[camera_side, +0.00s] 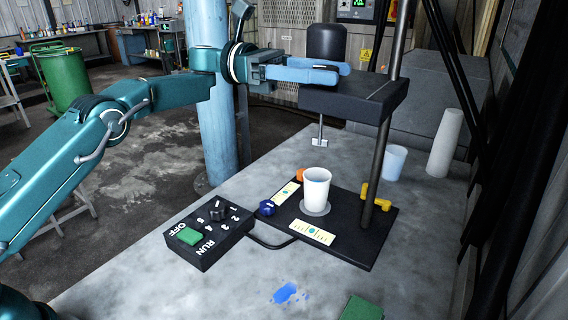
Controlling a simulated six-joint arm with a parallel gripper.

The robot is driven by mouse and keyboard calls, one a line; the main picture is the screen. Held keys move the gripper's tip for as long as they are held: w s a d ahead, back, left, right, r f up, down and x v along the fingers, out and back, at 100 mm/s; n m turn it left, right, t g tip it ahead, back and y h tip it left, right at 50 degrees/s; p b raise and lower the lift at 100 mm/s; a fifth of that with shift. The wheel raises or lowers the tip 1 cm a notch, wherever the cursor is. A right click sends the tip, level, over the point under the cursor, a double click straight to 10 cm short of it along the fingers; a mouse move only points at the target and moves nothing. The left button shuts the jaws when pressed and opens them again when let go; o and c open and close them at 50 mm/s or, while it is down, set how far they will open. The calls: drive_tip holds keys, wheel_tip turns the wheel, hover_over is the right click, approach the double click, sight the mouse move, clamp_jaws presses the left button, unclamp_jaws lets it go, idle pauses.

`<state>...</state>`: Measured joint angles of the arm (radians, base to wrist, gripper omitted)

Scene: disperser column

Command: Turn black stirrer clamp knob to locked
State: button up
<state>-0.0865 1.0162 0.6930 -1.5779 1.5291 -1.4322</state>
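The disperser has a black stirrer head (355,97) on a slanted grey column (399,50), with a dark motor cylinder (326,42) above it. A metal stirrer shaft with a small foot (320,130) hangs below the head. My gripper (328,69) reaches in from the left, its blue fingers level over the top of the head, in front of the motor cylinder. A small dark shape shows by the fingertips; I cannot tell whether it is the black clamp knob or whether the fingers hold it. No knob markings are readable.
A white cup (316,186) stands on the black base plate (352,246), near blue (267,208), orange (299,174) and yellow (376,197) knobs. A control box (208,237) with dial and green switch is left. A cup (393,161) and white cylinder (444,143) stand right. The front table is mostly clear.

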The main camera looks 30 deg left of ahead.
sight(346, 85)
idle(0.3)
drive_tip(key=a, duration=0.5)
drive_tip(key=shift+s, duration=0.35)
drive_tip(key=shift+r, duration=0.1)
drive_tip(key=d+r+t, duration=0.1)
drive_tip(key=d+r+n+t, duration=0.1)
drive_tip(key=r, duration=0.1)
drive_tip(key=w+d+r+t+h, duration=0.1)
drive_tip(key=r+t, duration=0.1)
drive_tip(key=shift+d+r+n, duration=0.25)
drive_tip(key=shift+d+n, duration=0.05)
drive_tip(key=shift+n, duration=0.1)
drive_tip(key=shift+w+d+n+t+y, duration=0.15)
drive_tip(key=shift+n+t, duration=0.1)
drive_tip(key=shift+t, duration=0.25)
drive_tip(key=shift+w+d+n+t+y, duration=0.15)
drive_tip(key=shift+n+t, duration=0.1)
drive_tip(key=shift+t, duration=0.25)
drive_tip(key=shift+s+f+n+t+y, duration=0.15)
drive_tip(key=shift+n+t+y, duration=0.25)
drive_tip(key=shift+n+t, duration=0.25)
drive_tip(key=f+n+t+y, duration=0.1)
drive_tip(key=s+f+n+y, duration=0.1)
drive_tip(key=f, duration=0.1)
drive_tip(key=s+f+n+t+y, duration=0.1)
drive_tip(key=f+y, duration=0.1)
drive_tip(key=shift+a+t, duration=0.15)
drive_tip(key=shift+t, duration=0.2)
drive_tip(key=shift+x, duration=2.5)
